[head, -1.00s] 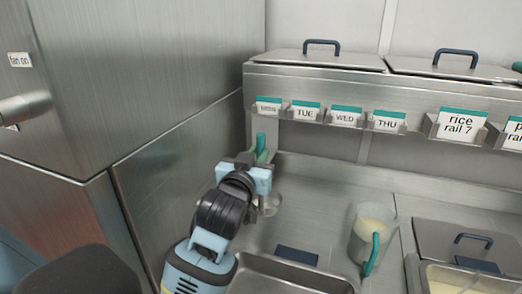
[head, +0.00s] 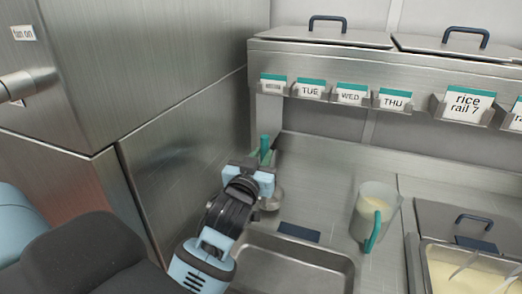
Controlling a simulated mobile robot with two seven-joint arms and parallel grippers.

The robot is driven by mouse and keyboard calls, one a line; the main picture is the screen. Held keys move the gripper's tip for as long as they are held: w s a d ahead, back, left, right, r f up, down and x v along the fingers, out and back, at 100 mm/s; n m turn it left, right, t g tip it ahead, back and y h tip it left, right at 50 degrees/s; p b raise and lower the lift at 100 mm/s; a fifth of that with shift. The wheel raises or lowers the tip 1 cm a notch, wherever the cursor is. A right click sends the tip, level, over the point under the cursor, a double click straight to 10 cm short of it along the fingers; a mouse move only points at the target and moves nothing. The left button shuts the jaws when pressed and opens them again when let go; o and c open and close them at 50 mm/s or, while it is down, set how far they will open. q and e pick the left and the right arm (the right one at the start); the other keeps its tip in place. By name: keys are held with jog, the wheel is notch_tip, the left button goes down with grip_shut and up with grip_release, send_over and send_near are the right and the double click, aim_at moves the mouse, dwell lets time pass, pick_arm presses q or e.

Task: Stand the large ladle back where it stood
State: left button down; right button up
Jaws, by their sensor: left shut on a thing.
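My left gripper (head: 249,172) is near the back left corner of the steel counter, shut on the large ladle. The ladle's teal handle (head: 264,145) sticks up just beyond the jaws, close to upright. A round shiny metal part (head: 272,201) shows below and to the right of the jaws, low over the counter; I cannot tell whether it is the ladle's bowl or a holder. The gripper hides the middle of the ladle. Whether its lower end touches the counter cannot be seen. My right gripper is not in view.
A steel wall (head: 190,160) stands close on the left. A clear jug (head: 378,205) with a teal handle is to the right. An empty steel pan (head: 290,268) lies in front, by a dark blue block (head: 298,232). A label rail (head: 352,93) overhangs the back.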

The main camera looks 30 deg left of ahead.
pick_arm(q)
jog(key=shift+f, duration=0.75)
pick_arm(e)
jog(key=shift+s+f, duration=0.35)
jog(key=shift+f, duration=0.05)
pick_arm(q)
jog(key=c, duration=1.2)
grip_release()
jog(key=shift+s, duration=0.1)
jog(key=b+v, duration=0.1)
jog(key=v, duration=0.6)
jog(key=shift+s, duration=0.35)
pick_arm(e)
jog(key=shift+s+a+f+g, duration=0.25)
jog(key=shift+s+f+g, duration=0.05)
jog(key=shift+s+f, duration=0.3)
pick_arm(q)
jog(key=shift+d, duration=0.1)
